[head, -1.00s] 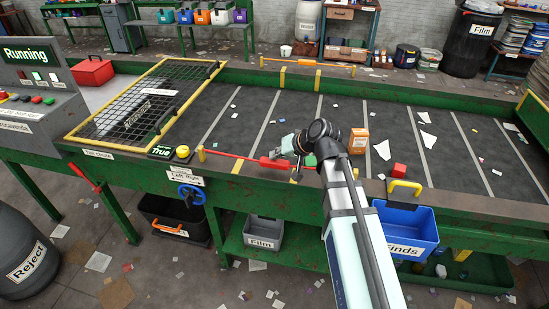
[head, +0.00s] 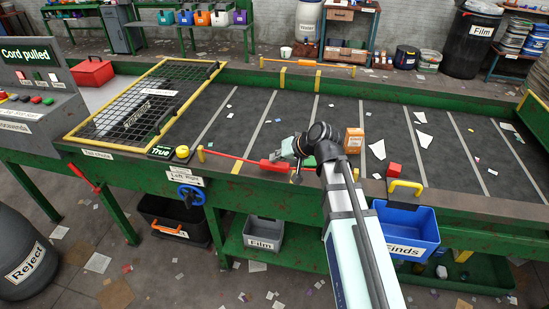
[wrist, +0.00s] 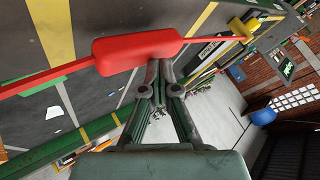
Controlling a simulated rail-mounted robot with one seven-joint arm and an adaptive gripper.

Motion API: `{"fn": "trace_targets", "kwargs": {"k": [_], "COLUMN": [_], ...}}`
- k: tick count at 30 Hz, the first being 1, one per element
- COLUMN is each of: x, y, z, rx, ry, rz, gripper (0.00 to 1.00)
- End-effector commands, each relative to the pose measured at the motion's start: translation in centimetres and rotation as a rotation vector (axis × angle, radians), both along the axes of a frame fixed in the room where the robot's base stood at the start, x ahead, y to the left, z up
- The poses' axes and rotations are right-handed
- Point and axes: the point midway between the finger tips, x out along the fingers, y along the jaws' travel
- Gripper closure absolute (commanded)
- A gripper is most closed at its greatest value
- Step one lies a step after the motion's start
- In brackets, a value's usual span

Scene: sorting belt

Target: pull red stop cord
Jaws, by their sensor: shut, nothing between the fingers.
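The red stop cord (head: 232,157) runs along the near side of the belt from a short yellow post. Its thick red handle (head: 273,164) is by my gripper. In the wrist view the handle (wrist: 137,50) lies across the fingertips, with the cord out to both sides. My gripper (wrist: 153,72) is shut and empty, its tips at the handle's edge; they appear to touch it. In the head view my arm partly hides this spot. The console display (head: 30,55) reads "Cord pulled".
A blue bin (head: 408,228) hangs at the front. A black mesh guard (head: 140,105) covers the belt's left end. A yellow knob (head: 182,151) sits left of the cord.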

Motion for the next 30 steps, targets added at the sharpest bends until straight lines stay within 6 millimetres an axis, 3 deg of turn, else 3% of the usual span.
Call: {"fn": "trace_targets", "kwargs": {"k": [18, 30], "x": [-0.1, 0.0], "y": [0.0, 0.0], "z": [-0.3, 1.6], "rx": [-0.001, -0.001], "ry": [0.002, 0.001], "rz": [0.001, 0.000], "gripper": [1.00, 1.00]}}
